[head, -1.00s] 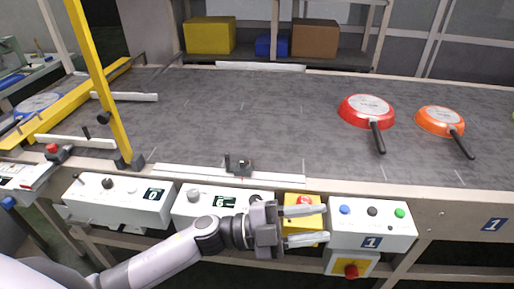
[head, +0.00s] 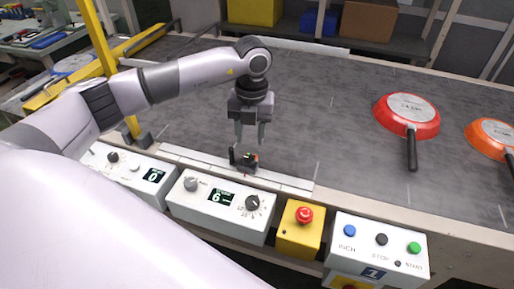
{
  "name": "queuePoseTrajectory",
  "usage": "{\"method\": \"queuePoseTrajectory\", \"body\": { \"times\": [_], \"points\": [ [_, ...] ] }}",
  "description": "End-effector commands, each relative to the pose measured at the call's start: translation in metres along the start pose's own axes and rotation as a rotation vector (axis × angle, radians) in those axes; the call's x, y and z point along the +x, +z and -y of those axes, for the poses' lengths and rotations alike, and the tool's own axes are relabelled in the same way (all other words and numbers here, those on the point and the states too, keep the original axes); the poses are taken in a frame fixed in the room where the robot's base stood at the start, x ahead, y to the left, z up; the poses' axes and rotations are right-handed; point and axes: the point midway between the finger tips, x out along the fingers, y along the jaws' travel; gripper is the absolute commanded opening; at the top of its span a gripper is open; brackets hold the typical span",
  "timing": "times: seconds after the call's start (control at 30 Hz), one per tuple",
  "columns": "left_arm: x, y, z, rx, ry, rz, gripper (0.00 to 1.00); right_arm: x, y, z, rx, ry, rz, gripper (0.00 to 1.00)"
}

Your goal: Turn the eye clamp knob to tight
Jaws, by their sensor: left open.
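The small black photo-eye clamp (head: 246,165) sits on the pale rail (head: 290,182) along the belt's near edge. A dark upright part stands at its left side, and a small orange-red detail shows on top. Its knob is too small to make out for certain, and I cannot tell its setting. My left gripper (head: 249,146) points down just above the clamp. Its two fingers are apart, one toward each side of the clamp's top, with nothing seen between them. I cannot tell whether they touch it. My right gripper is out of view.
A red pan (head: 408,115) and an orange pan (head: 492,138) lie on the grey belt (head: 320,110) at right. Along the front are a control box with display and knobs (head: 218,205), a yellow emergency-stop box (head: 299,228) and a button box (head: 377,245). A yellow post (head: 100,45) stands left.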

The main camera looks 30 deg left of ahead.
Motion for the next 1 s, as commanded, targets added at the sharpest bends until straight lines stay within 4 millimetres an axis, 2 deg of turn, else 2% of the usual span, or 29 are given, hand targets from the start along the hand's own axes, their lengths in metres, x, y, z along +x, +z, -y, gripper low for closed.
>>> {"method": "queuePoseTrajectory", "body": {
  "times": [0.4, 0.5, 0.83, 0.9, 0.97, 1.0],
  "points": [
    [0.056, -0.001, 0.000, 0.000, 0.003, -0.003, 0.42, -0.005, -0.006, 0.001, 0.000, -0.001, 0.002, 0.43],
    [0.065, -0.001, 0.000, 0.001, 0.003, -0.002, 0.42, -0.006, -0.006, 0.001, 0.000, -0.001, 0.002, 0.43],
    [0.070, -0.001, 0.000, 0.002, 0.001, -0.001, 0.42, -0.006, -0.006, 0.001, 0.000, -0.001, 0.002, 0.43],
    [0.070, -0.001, 0.000, 0.002, 0.001, -0.001, 0.19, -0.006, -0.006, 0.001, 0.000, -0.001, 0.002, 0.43],
    [0.070, -0.001, 0.000, 0.002, 0.001, -0.001, 0.01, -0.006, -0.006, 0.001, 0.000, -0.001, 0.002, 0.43],
    [0.070, -0.001, 0.000, 0.002, 0.001, -0.001, 0.01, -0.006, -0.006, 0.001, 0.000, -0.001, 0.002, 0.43]
  ]
}}
